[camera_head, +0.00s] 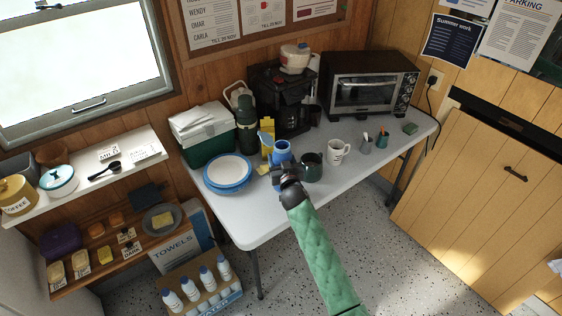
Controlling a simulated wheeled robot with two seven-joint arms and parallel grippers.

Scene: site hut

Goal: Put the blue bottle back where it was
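A blue object (282,152), which looks like the blue bottle, is on or just above the grey table (240,208), left of a dark green mug (312,167). My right gripper (285,170), at the end of a green-sleeved arm, is right at its near side and overlaps its lower part. The fingers are small and dark, so I cannot tell whether they are closed on it or whether its base touches the table. My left gripper is not in view.
A yellow carton (267,138) and green flask (246,125) stand close behind and left. Blue-rimmed plates (228,172), a cooler (206,145), a white mug (338,151), a coffee maker (285,103) and a toaster oven (366,86) surround the spot. The table's front left is clear.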

